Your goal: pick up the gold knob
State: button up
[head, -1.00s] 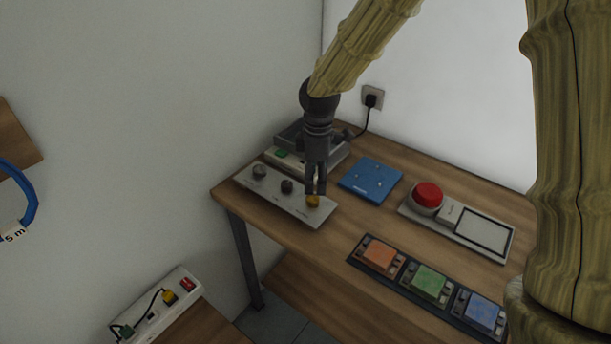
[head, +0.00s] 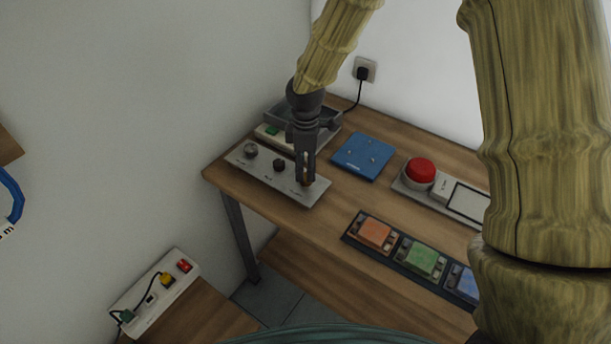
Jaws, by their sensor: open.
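The gold knob (head: 309,183) sits on the right end of a grey control panel (head: 289,188) on the wooden table. Only a small part of it shows; my gripper hides the rest. My gripper (head: 306,180) points down right at the knob, with its fingertips at the knob's height. The jaws are open. I cannot tell whether the fingers touch the knob. Two other knobs, a silver one (head: 251,150) and a black one (head: 280,165), stand to the left on the same panel.
Behind the panel stands a grey device (head: 327,127) with a green switch. To the right are a blue plate (head: 363,156), a red button (head: 420,171) and a strip with orange (head: 375,232), green and blue blocks. A power strip (head: 158,290) lies at lower left.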

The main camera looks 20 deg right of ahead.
aim_at(306, 176)
jog(key=shift+s+f+p, duration=0.3)
jog(key=shift+s+f, duration=0.1)
jog(key=shift+f, duration=0.25)
jog(key=shift+s+a+f, duration=0.1)
jog(key=shift+s+f, duration=0.15)
jog(key=shift+s, duration=0.3)
jog(key=shift+w+f, duration=0.6)
jog(key=shift+f, duration=0.1)
jog(key=shift+s+r, duration=0.25)
jog(key=shift+s, duration=0.05)
jog(key=c, duration=0.7)
jog(key=shift+w, duration=0.1)
jog(key=shift+c, duration=1.3)
